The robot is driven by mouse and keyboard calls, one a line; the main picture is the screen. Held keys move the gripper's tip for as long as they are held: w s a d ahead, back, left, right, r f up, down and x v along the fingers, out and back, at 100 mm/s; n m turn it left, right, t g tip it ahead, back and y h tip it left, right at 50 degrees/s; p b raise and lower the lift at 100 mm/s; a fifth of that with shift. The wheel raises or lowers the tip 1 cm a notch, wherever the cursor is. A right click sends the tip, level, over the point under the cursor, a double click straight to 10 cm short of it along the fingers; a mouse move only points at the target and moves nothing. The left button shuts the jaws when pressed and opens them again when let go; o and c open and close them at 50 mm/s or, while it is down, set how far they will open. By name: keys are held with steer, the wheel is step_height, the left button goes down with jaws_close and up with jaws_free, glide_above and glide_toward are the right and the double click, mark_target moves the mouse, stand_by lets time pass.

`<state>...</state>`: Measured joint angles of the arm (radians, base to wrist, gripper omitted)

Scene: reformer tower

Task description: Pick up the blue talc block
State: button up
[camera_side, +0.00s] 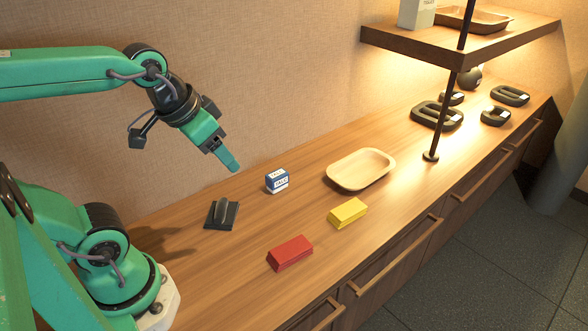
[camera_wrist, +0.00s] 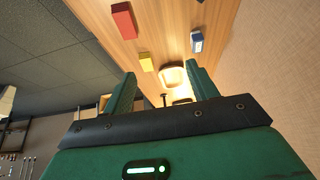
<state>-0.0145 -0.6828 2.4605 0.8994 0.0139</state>
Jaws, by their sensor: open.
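The blue talc block (camera_side: 277,181) is a small blue block with white label bands, standing on the wooden counter left of the tray. It also shows in the wrist view (camera_wrist: 197,41) near the top, right of centre. My gripper (camera_side: 234,167) is above the counter, up and to the left of the block in the side view, apart from it. In the wrist view its two green fingers (camera_wrist: 161,90) are spread apart with nothing between them on hand.
A red block (camera_side: 290,253) and a yellow block (camera_side: 348,212) lie toward the counter's front. A wooden tray (camera_side: 341,182) sits right of the talc block. A black holder (camera_side: 212,222) stands to its left. A post (camera_side: 446,115) and shelf (camera_side: 400,43) are farther right.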

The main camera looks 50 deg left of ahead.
steer(key=w+a+g, duration=0.2)
steer(key=w, duration=0.4)
steer(key=g, duration=0.3)
glide_above(277, 173)
steer(key=f, duration=1.6)
steer(key=shift+s+d, duration=0.25)
steer(key=shift+d, duration=0.1)
steer(key=shift+w+a+f, duration=0.15)
steer(key=shift+a+f, duration=0.05)
steer(key=shift+f, duration=1.4)
steer(key=shift+f, duration=0.1)
steer(key=shift+f, duration=2.55)
steer(key=shift+w, duration=0.1)
